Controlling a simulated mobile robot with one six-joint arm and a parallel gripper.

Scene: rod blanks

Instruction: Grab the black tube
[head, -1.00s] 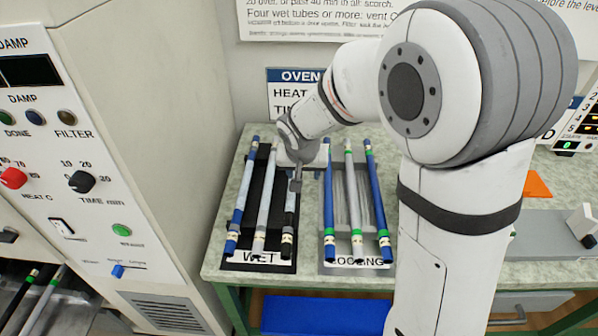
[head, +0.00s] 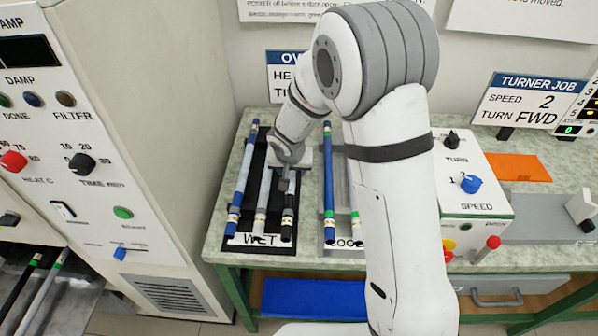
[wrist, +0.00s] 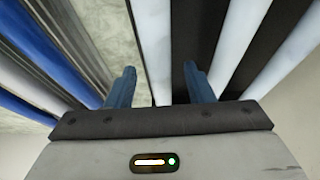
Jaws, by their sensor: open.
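A black tube (head: 288,222) with pale bands lies at the right side of the black tray marked WET (head: 274,221). Its upper part is covered by my gripper (head: 285,184). A grey-white tube (head: 263,205) and a blue tube (head: 240,185) lie to its left. My gripper is open, pointing down over the black tube. In the wrist view my two fingers (wrist: 157,82) stand apart, with a pale strip (wrist: 155,45) running between them, apparently this tube's pale middle. I cannot tell whether the fingers reach down beside it.
The cooling rack (head: 328,249) stands close to the right with a blue tube (head: 328,175) and a grey one, partly behind my arm. Another black tube (head: 20,290) and a grey one lie in the oven at lower left. A turner machine (head: 480,205) stands at right.

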